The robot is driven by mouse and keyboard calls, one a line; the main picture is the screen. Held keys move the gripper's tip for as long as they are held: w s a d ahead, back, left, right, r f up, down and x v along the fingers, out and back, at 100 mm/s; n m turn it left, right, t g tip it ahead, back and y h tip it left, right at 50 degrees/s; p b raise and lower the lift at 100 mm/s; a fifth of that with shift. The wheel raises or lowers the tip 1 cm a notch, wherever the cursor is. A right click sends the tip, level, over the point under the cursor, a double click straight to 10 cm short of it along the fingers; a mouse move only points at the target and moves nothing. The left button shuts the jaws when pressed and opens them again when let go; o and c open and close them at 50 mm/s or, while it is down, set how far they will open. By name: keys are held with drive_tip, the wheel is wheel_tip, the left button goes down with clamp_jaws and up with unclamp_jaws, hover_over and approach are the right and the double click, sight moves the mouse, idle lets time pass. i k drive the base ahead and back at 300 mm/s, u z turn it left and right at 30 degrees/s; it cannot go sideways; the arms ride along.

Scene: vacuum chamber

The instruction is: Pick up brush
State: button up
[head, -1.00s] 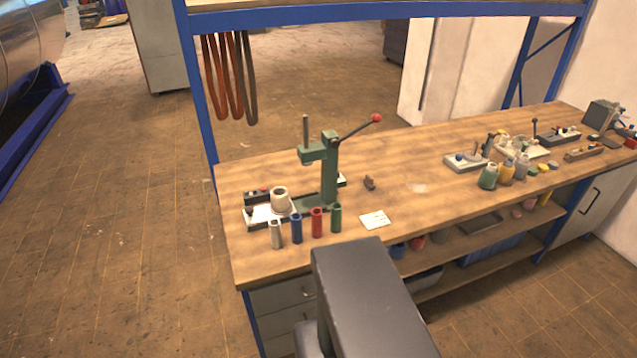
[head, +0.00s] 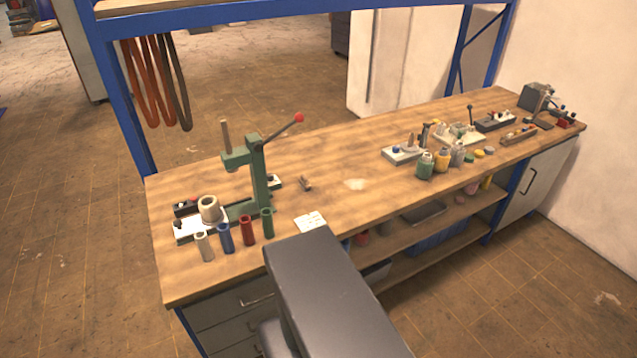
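No brush can be made out for certain in the head view. A small brown object (head: 305,184) lies on the workbench (head: 330,215) to the right of the green lever press (head: 259,175); it is too small to tell what it is. A long, narrow brown piece (head: 518,135) lies near the bench's right end, also unclear. My dark grey arm link reaches up from the bottom middle, in front of the bench's front edge. My gripper is not in view.
Several coloured cylinders (head: 247,230) stand at the bench's front left, with a white card (head: 310,222) to their right. Several small bottles (head: 441,160) stand toward the right. A blue frame (head: 122,100) rises at the left. The middle of the benchtop is mostly clear.

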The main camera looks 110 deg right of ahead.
sight(304, 182)
drive_tip(key=k, duration=2.55)
drive_tip(key=z, duration=1.05)
drive_tip(key=i, duration=1.05)
